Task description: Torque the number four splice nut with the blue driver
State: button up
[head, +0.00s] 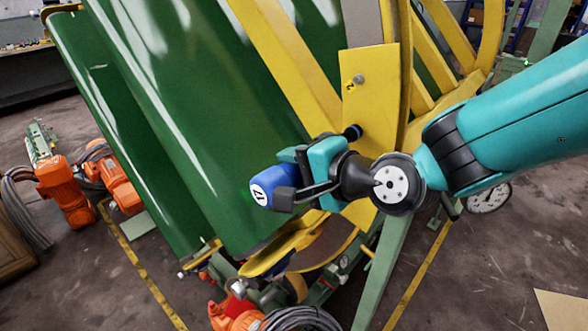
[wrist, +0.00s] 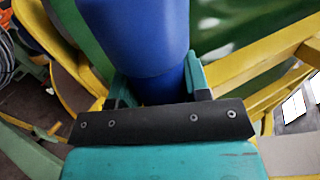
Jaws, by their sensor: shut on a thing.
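The blue driver (head: 268,181) is in my gripper (head: 297,172) in the head view, beside the yellow plate. A white round label with black digits is on its near end. A dark round tip (head: 352,132) shows on the other side of my gripper, close to the plate. In the wrist view the driver's thick blue body (wrist: 135,40) stands between the two fingers of my gripper (wrist: 160,88). A grey nut (head: 358,79) is on the yellow plate (head: 372,110), above and apart from the tip. The black mark beside it is too small to read surely. I cannot identify nut four.
The large green drum (head: 160,110) and yellow ring frame (head: 285,60) fill the middle, close to my gripper. Orange motors (head: 68,190) and cables are on the floor at left. Another orange unit (head: 237,315) is below. Open floor lies at lower right.

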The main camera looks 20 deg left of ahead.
aim_at(292, 180)
jog(key=shift+w+d+r, duration=0.1)
jog(key=shift+w+d, duration=0.05)
jog(key=shift+w, duration=0.3)
jog(key=shift+w+d+r, duration=0.1)
jog(key=shift+w+d, duration=0.05)
jog(key=shift+w, duration=0.25)
dwell(1.7)
jog(key=shift+s+a+f+p, duration=0.15)
jog(key=shift+s+a, duration=0.2)
jog(key=shift+s, duration=0.45)
jog(key=shift+s+a+r+p, duration=0.1)
jog(key=shift+s+a, duration=0.2)
jog(key=shift+s, duration=0.55)
jog(key=shift+s+a+f+p, duration=0.15)
jog(key=shift+s+a, duration=0.2)
jog(key=shift+s, duration=0.45)
jog(key=shift+d+r, duration=0.1)
